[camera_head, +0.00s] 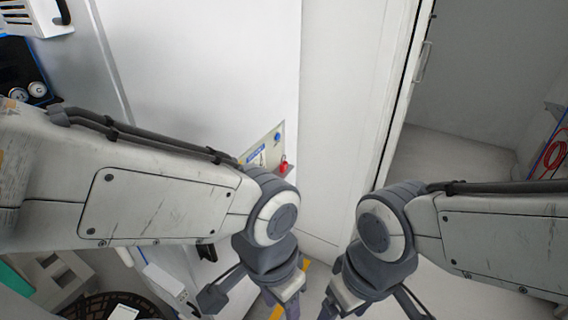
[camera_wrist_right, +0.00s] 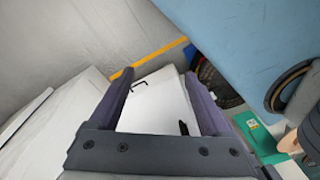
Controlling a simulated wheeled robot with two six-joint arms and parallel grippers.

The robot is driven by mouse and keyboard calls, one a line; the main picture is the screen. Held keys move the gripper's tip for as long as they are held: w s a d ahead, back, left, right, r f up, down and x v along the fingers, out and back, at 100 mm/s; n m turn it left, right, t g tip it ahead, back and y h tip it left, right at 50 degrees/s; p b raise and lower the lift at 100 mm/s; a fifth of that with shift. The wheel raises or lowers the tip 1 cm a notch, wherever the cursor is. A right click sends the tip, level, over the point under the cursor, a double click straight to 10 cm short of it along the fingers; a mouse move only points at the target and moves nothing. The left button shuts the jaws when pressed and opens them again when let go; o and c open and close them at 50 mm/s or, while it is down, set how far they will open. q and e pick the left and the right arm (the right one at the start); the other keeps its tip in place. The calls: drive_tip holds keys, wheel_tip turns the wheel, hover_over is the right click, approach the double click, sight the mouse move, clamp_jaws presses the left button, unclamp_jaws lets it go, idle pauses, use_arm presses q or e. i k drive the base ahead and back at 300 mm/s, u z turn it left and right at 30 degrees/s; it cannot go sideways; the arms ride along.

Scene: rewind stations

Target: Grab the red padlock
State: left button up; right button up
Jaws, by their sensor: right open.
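The red padlock (camera_head: 283,167) is small in the head view, at the lower right corner of a panel (camera_head: 262,157) on the white wall. My left arm's wrist is just below it and may hide part of it. My left gripper (camera_head: 268,268) points down below the padlock, apart from it; its fingertips run to the frame's bottom edge. My right gripper (camera_head: 366,275) hangs down to the right, away from the padlock. In the right wrist view my right gripper (camera_wrist_right: 158,80) is open and empty. The padlock is not in that view.
A blue knob (camera_head: 277,137) sits above the padlock. A tall door with a handle (camera_head: 423,62) stands to the right. A coiled red cable (camera_head: 554,155) is at the right edge. The right wrist view shows a white surface (camera_wrist_right: 155,105) with black handles, and a green box (camera_wrist_right: 258,135).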

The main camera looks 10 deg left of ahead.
sight(283, 166)
drive_tip(key=z, duration=1.35)
drive_tip(key=i, duration=0.9)
drive_tip(key=u, duration=1.95)
